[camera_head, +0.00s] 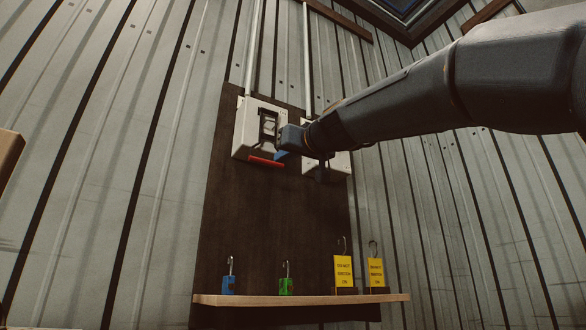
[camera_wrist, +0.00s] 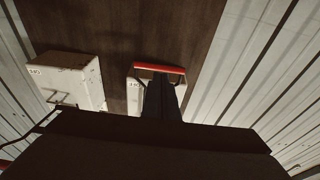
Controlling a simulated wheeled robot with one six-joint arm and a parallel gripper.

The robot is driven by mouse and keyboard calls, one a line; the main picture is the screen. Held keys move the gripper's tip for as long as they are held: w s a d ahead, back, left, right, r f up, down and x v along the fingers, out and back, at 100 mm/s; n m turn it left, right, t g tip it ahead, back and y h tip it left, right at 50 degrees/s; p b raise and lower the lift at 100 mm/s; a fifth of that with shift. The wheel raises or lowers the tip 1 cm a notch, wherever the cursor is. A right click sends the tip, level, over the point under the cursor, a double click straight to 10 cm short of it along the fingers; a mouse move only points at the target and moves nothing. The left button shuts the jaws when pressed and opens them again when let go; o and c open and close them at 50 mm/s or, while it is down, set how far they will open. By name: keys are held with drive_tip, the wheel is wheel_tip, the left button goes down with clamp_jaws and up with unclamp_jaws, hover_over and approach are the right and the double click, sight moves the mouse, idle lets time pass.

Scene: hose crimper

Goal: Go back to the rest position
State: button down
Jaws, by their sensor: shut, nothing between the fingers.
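My gripper (camera_head: 283,152) is at the end of my arm, which reaches in from the upper right of the head view. It is shut and empty, in front of the wall boxes. In the wrist view my gripper (camera_wrist: 160,84) lies close to a red bar (camera_wrist: 159,69); I cannot tell whether they touch. The red bar (camera_head: 265,161) is at the lower edge of the left white box (camera_head: 243,138) in the head view. The second white box (camera_head: 338,166) is partly hidden by my arm.
A wooden shelf (camera_head: 300,300) below holds a blue padlock (camera_head: 229,284), a green padlock (camera_head: 286,286) and two yellow tags (camera_head: 344,271) (camera_head: 376,272) with hooks. The boxes hang on a dark wall panel (camera_head: 270,220). The space between boxes and shelf is clear.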

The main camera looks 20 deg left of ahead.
drive_tip(key=s+d+f+b, duration=0.2)
drive_tip(key=s+d+f, duration=0.1)
drive_tip(key=s+d, duration=0.1)
drive_tip(key=shift+f+b, duration=0.3)
drive_tip(key=shift+d, duration=0.1)
drive_tip(key=s+f+m+g+h+p, duration=0.1)
drive_tip(key=s+f+g+h+p, duration=0.25)
drive_tip(key=f, duration=1.25)
drive_tip(key=s+f+g+h+p, duration=0.2)
drive_tip(key=s+f+g+p, duration=0.2)
drive_tip(key=f, duration=1.1)
drive_tip(key=s+d+f+m+g+h+p, duration=0.1)
drive_tip(key=s+d+f+g+h+p, duration=0.25)
drive_tip(key=s+d+f, duration=0.85)
drive_tip(key=s+d+f+m+g+h+p, duration=0.15)
drive_tip(key=s+d+f+h+p, duration=0.5)
drive_tip(key=s+f, duration=0.75)
drive_tip(key=d+r+m+p, duration=0.3)
drive_tip(key=d+r+p, duration=0.8)
drive_tip(key=p, duration=0.6)
drive_tip(key=d+r+m+p, duration=0.3)
drive_tip(key=d+r+p, duration=0.8)
drive_tip(key=r+p, duration=0.5)
drive_tip(key=w+g+p, duration=0.1)
drive_tip(key=p, duration=0.1)
drive_tip(key=shift+p, duration=0.3)
